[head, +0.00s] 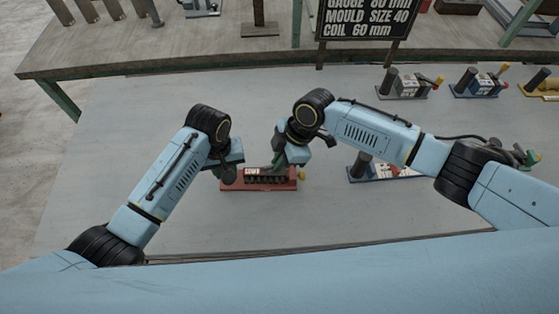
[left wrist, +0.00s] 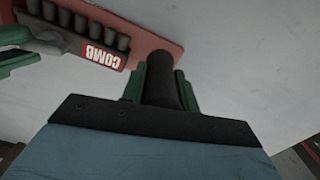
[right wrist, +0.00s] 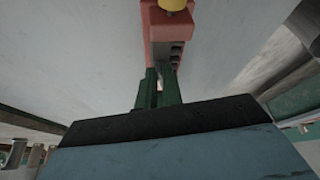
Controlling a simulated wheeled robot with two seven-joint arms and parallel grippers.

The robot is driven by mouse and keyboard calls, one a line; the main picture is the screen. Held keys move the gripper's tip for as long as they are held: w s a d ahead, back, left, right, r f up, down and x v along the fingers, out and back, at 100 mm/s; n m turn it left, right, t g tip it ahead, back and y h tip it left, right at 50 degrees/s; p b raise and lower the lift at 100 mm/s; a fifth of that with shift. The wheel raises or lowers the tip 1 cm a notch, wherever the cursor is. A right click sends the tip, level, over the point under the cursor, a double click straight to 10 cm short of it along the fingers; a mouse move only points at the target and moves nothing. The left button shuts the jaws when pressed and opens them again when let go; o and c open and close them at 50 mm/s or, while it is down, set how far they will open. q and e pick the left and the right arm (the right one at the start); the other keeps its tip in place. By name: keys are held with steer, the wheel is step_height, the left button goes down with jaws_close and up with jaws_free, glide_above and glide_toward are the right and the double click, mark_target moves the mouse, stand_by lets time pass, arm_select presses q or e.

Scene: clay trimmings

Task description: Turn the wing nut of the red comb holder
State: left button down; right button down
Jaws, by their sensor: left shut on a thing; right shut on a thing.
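My left gripper (head: 229,172) is shut on the dark upright post (left wrist: 162,82) at the holder's left end. My right gripper (head: 281,160) is shut at the holder's top. A grey part (left wrist: 73,42), seemingly the wing nut, shows beside its green finger in the left wrist view; the grip itself is mostly hidden.
A yellow knob (right wrist: 173,5) is at the holder's right end. A blue holder (head: 400,172) stands to the right, partly behind my right arm. More holders (head: 402,87) stand at the back right. A raised shelf (head: 180,55) and black sign (head: 365,17) are behind. The table's left is clear.

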steer(key=shift+w+a+n+g+h, duration=0.15)
steer(key=shift+n+g, duration=0.1)
steer(key=shift+n, duration=0.4)
steer(key=shift+w+d+n+g+h, duration=0.1)
steer(key=shift+n+g, duration=0.1)
steer(key=shift+n, duration=0.5)
steer(key=shift+w+a+n+g+h, duration=0.15)
steer(key=shift+n+g, duration=0.1)
steer(key=shift+n, duration=0.4)
steer(key=shift+d, duration=0.1)
steer(key=c, duration=1.5)
jaws_free()
steer(key=shift+c, duration=0.2)
steer(key=v, duration=1.2)
arm_select(q)
steer(key=c, duration=1)
jaws_free()
